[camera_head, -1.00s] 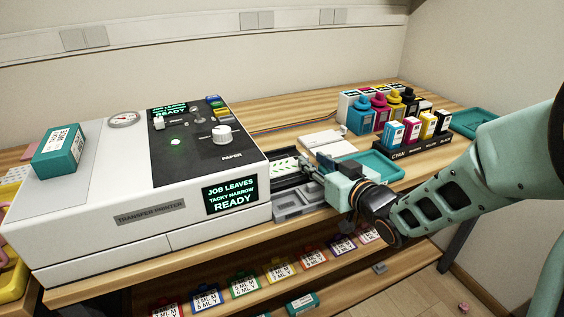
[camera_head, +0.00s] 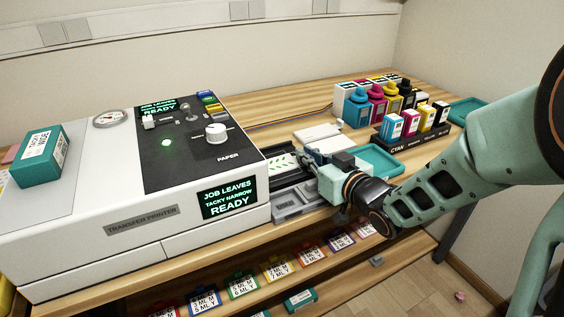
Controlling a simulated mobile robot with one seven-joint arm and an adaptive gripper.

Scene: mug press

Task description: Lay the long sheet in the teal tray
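A pale sheet with green leaf prints (camera_head: 283,163) lies in the dark output slot at the right side of the transfer printer (camera_head: 142,215). My gripper (camera_head: 308,159) is low at the outer end of this slot, close to the sheet. Its fingers are small and partly hidden by its own body, so I cannot tell whether they are open or touch the sheet. A teal tray (camera_head: 400,166) lies on the bench just right of my gripper, partly hidden behind it. Another teal tray (camera_head: 467,106) is at the far right end of the bench.
Ink bottles (camera_head: 376,101) and a black rack of ink cartridges (camera_head: 405,139) stand behind the nearer tray. White flat blocks (camera_head: 317,137) lie behind my gripper. A grey stepped holder (camera_head: 297,203) sits below it.

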